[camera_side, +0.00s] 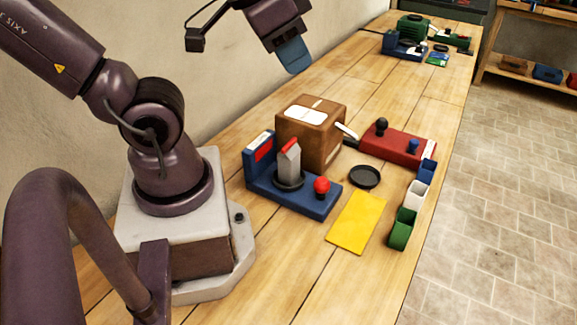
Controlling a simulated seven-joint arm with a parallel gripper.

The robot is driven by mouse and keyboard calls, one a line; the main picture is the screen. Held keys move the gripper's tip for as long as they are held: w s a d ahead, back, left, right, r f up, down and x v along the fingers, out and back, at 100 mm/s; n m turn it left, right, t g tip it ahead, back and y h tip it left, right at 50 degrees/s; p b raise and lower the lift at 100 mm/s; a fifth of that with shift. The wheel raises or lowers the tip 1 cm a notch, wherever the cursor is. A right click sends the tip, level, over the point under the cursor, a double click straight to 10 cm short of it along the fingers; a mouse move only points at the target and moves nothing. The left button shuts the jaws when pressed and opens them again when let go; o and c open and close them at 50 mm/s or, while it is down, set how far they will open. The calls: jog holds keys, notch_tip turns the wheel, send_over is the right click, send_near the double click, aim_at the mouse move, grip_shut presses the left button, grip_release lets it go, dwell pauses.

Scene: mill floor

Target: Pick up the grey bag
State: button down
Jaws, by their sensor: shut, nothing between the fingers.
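A small grey upright object with a red top (289,163), which looks like the grey bag, stands in a dark round holder on a blue base (312,204). The base has a blue upright block with a red label at its left end and a red knob at its right. My gripper (293,57) is at the top of the view, with blue fingers pointing down. It is shut and empty, well above the bench and apart from the grey bag.
A brown box (318,128) stands just behind the grey bag. A red base with knobs (398,144), a black round dish (365,177), a yellow sheet (356,222) and small blue, white and green bins (403,228) lie to the right. The far bench holds more items.

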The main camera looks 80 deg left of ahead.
jog(key=c, duration=1.8)
grip_release()
jog(key=o, duration=1.2)
jog(key=n+g, duration=0.6)
jog(key=n, duration=0.3)
send_over(289, 152)
jog(key=f, duration=1.6)
jog(key=shift+s+a+f, duration=0.1)
jog(key=shift+s, duration=0.15)
jog(key=shift+w+a+f, duration=0.1)
jog(key=shift+w+a, duration=0.05)
jog(key=shift+w, duration=0.1)
jog(key=f, duration=1.2)
jog(key=shift+d+f, duration=0.25)
